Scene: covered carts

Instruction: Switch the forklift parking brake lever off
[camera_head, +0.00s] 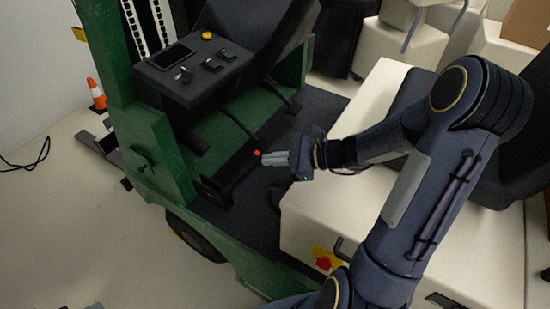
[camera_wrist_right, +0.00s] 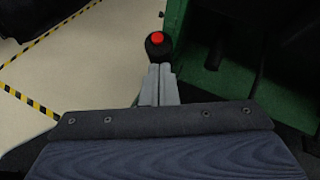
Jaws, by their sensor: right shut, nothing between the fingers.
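The parking brake lever is a dark lever whose black knob with a red button (camera_wrist_right: 158,41) shows in the right wrist view just beyond my fingertips. In the head view its red tip (camera_head: 257,153) is right at the end of my right gripper (camera_head: 264,158), and the dark shaft (camera_head: 236,179) slopes down to the left. My right gripper is shut with nothing between its fingers; it also shows in the right wrist view (camera_wrist_right: 160,68). The fingertips are touching or nearly touching the knob; I cannot tell which. My left gripper is not in view. The green forklift (camera_head: 163,160) surrounds the lever.
The forklift's dark console (camera_head: 180,72) with a screen and a yellow button is at the upper left. A cream seat base (camera_head: 310,215) lies under my right arm. An orange cone (camera_head: 96,94) stands on the floor at left. Floor space is free at lower left.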

